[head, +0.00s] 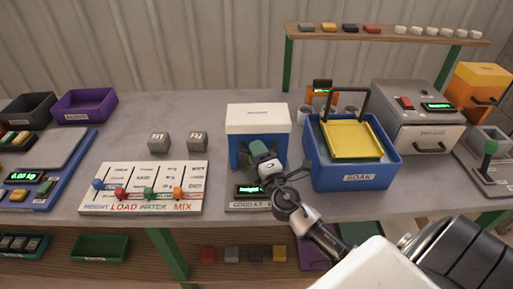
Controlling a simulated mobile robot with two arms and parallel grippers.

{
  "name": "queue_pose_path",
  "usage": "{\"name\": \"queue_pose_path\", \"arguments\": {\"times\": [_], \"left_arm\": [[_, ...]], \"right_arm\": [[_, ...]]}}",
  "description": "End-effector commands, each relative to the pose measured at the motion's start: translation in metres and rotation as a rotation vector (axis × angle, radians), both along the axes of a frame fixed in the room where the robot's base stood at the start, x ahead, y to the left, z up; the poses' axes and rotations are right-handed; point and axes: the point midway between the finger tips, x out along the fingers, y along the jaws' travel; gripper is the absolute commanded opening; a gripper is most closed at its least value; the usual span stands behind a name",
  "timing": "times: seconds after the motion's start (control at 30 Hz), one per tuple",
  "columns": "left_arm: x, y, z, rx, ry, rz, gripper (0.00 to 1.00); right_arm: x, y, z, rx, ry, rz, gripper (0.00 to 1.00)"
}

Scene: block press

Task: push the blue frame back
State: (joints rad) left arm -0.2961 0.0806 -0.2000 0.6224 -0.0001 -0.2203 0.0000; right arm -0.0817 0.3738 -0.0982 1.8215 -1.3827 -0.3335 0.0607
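The blue frame (238,152) stands in the middle of the table, with a white box-like top (258,118) on it. A base plate with a green-lit display (250,189) and a printed label lies in front. My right arm reaches in from the lower right. My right gripper (262,150) is at the frame's front opening, below the white top. The gripper and wrist hide much of the opening, and I cannot tell whether the fingers touch the frame. The fingertips are too small and covered to show whether they are open. My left gripper is not in view.
A blue SOAK tub (355,176) with a yellow basket (352,139) stands close on the right. Two grey blocks (178,142) and a panel of coloured levers (145,188) are on the left. A grey machine (418,112) is farther right. A shelf (385,34) spans the back right.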

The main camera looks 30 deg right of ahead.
Motion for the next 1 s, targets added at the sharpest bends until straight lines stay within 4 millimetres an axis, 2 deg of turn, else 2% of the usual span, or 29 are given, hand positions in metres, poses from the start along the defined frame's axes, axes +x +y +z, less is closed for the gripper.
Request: {"name": "queue_pose_path", "arguments": {"times": [0.1,0.37,0.6,0.87,1.0], "left_arm": [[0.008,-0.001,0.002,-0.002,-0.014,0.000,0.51],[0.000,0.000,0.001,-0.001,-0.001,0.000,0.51],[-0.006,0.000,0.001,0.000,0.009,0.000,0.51],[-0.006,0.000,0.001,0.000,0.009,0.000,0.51],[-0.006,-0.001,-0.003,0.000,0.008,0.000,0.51]], "right_arm": [[0.005,-0.001,0.001,0.000,0.000,0.000,0.40],[0.005,-0.001,0.001,0.001,0.001,0.000,0.38],[0.005,-0.001,0.000,0.001,0.001,0.000,0.01],[0.006,-0.001,0.000,0.001,0.001,0.000,0.00],[0.013,-0.006,-0.001,0.001,0.000,-0.001,0.00]]}}
